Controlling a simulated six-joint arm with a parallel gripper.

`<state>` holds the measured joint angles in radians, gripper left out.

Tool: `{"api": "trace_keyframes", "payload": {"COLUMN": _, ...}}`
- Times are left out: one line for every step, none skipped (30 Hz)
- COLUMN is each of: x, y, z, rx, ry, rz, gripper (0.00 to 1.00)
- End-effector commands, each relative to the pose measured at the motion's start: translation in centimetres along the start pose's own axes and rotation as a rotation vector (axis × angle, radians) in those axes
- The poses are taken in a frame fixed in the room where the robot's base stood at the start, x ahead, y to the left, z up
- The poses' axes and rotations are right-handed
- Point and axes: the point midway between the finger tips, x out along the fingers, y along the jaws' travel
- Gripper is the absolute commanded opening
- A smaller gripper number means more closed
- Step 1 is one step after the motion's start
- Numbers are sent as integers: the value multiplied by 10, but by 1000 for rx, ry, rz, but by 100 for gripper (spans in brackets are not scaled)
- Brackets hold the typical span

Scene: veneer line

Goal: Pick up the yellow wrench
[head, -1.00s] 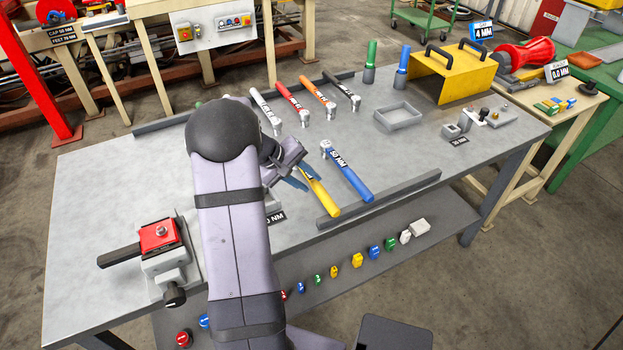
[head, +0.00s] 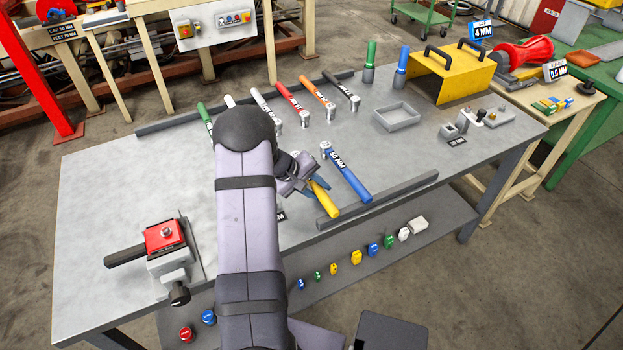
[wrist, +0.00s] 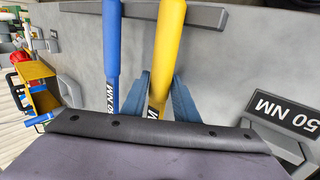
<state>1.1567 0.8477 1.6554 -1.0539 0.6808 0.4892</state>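The yellow wrench (head: 323,199) lies on the grey bench near its front edge, its handle end by the front rail. In the wrist view its yellow handle (wrist: 169,45) runs down between my two blue fingers. My gripper (head: 314,187) is low at this wrench, one finger on each side; it also shows in the wrist view (wrist: 162,92). The fingers sit very close to the handle, and I cannot tell whether they press on it. The wrench's head is hidden by my gripper and wrist.
A blue wrench (head: 347,176) lies close beside the yellow one, also visible in the wrist view (wrist: 112,40). A front rail (head: 385,199) borders the bench. A 50 NM label (wrist: 285,114) is to the right in the wrist view. A red-topped fixture (head: 165,236) stands at left.

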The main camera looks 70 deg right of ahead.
Motion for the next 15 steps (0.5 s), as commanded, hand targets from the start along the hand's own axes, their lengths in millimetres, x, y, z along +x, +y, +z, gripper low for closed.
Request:
{"api": "trace_keyframes", "payload": {"x": 0, "y": 0, "z": 0, "rx": 0, "ry": 0, "rz": 0, "gripper": 27}}
{"api": "trace_keyframes", "payload": {"x": 0, "y": 0, "z": 0, "rx": 0, "ry": 1, "rz": 0, "gripper": 27}}
{"api": "trace_keyframes", "payload": {"x": 0, "y": 0, "z": 0, "rx": 0, "ry": 1, "rz": 0, "gripper": 27}}
{"api": "trace_keyframes", "payload": {"x": 0, "y": 0, "z": 0, "rx": 0, "ry": 1, "rz": 0, "gripper": 27}}
{"api": "trace_keyframes", "payload": {"x": 0, "y": 0, "z": 0, "rx": 0, "ry": 1, "rz": 0, "gripper": 27}}
{"api": "trace_keyframes", "payload": {"x": 0, "y": 0, "z": 0, "rx": 0, "ry": 1, "rz": 0, "gripper": 20}}
{"api": "trace_keyframes", "payload": {"x": 0, "y": 0, "z": 0, "rx": 0, "ry": 1, "rz": 0, "gripper": 13}}
{"api": "trace_keyframes", "payload": {"x": 0, "y": 0, "z": 0, "rx": 0, "ry": 1, "rz": 0, "gripper": 5}}
{"api": "trace_keyframes", "payload": {"x": 0, "y": 0, "z": 0, "rx": 0, "ry": 1, "rz": 0, "gripper": 0}}
{"api": "trace_keyframes", "payload": {"x": 0, "y": 0, "z": 0, "rx": 1, "ry": 1, "rz": 0, "gripper": 0}}
{"api": "trace_keyframes", "payload": {"x": 0, "y": 0, "z": 0, "rx": 0, "ry": 1, "rz": 0, "gripper": 0}}
{"api": "trace_keyframes", "payload": {"x": -1, "y": 1, "z": -1, "rx": 2, "ry": 2, "rz": 2, "gripper": 0}}
{"api": "trace_keyframes", "payload": {"x": -1, "y": 1, "z": -1, "rx": 2, "ry": 2, "rz": 2, "gripper": 0}}
{"api": "trace_keyframes", "payload": {"x": -1, "y": 1, "z": -1, "rx": 2, "ry": 2, "rz": 2, "gripper": 0}}
{"api": "trace_keyframes", "payload": {"x": -1, "y": 1, "z": -1, "rx": 2, "ry": 2, "rz": 2, "gripper": 0}}
